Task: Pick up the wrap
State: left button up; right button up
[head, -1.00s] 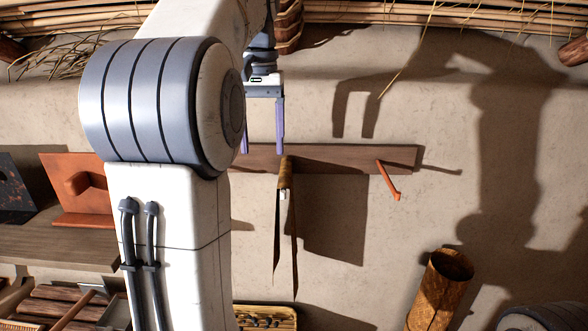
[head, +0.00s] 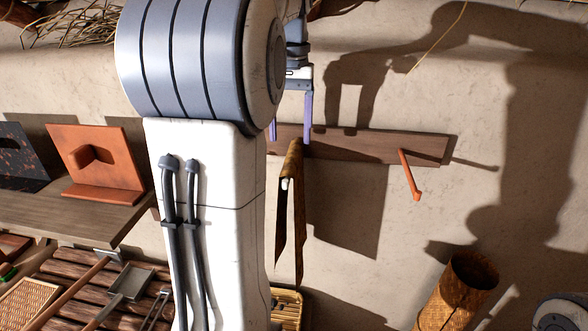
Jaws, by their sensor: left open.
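The wrap (head: 293,160) is a brown cloth draped over a pale-ended peg on a wooden wall rail, seen nearly edge-on. Its two flaps hang down the wall and its shadow falls to the right. My left gripper (head: 290,134) is open with its two purple fingers pointing down, just above the wrap's top fold in the picture. The fingers look empty, and I cannot tell how far they are from the cloth in depth. My left arm covers the area left of the wrap. My right gripper is not in view.
The wooden rail (head: 370,144) carries an orange peg (head: 410,175) to the right. A bark-like cylinder (head: 456,292) stands lower right. The wall between wrap and cylinder is clear.

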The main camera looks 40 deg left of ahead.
aim_at(292, 154)
pick_arm(q)
jog(key=shift+d+f+p, duration=0.15)
jog(key=shift+f, duration=1)
jog(key=shift+d+f+p, duration=0.15)
jog(key=shift+f, duration=1)
grip_shut()
jog(key=shift+r, duration=0.15)
